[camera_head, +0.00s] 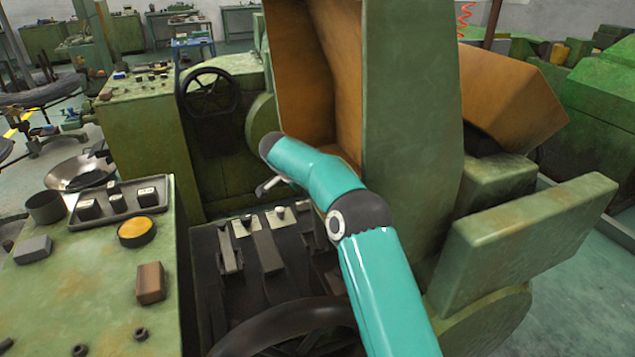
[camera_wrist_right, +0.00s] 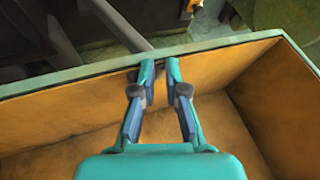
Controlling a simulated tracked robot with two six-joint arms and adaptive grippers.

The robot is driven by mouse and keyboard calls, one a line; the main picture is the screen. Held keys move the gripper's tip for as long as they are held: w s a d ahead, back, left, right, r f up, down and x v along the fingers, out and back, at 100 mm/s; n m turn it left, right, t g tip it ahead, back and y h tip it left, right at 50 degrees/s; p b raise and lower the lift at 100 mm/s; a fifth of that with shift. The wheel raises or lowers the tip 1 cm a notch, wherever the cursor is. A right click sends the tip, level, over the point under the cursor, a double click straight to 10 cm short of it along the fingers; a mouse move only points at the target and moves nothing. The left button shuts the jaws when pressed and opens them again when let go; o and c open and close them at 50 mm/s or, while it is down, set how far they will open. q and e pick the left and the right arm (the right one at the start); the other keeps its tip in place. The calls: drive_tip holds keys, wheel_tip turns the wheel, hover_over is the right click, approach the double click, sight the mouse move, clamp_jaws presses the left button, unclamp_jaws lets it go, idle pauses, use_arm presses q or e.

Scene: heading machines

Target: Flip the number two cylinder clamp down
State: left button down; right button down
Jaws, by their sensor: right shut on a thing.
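A tall green casing (camera_head: 412,110) with an orange inside stands upright in the middle of the head view. My right arm reaches in front of it from the lower right, and its gripper is hidden there. In the right wrist view my right gripper (camera_wrist_right: 160,72) has its fingertips at the green rim of the orange-lined casing (camera_wrist_right: 225,50); the fingers are shut on that rim, with a small gap between them. No mark shows which part is the number two cylinder clamp. My left gripper is not in view.
A green control panel (camera_head: 75,270) with buttons and a yellow knob stands at the left. Pedals (camera_head: 268,252) and a dark handwheel (camera_head: 290,325) lie below my arm. A green block (camera_head: 525,230) stands at the right. A grey bar (camera_wrist_right: 118,22) lies beyond the rim.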

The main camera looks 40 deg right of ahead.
drive_tip(key=shift+s+d+f, duration=0.35)
drive_tip(key=shift+s+f, duration=0.05)
drive_tip(key=shift+f, duration=0.05)
drive_tip(key=shift+a+r, duration=0.1)
drive_tip(key=w+v, duration=0.1)
drive_tip(key=v, duration=0.7)
drive_tip(key=shift+a+r, duration=0.25)
drive_tip(key=shift+r, duration=0.05)
drive_tip(key=shift+s, duration=0.15)
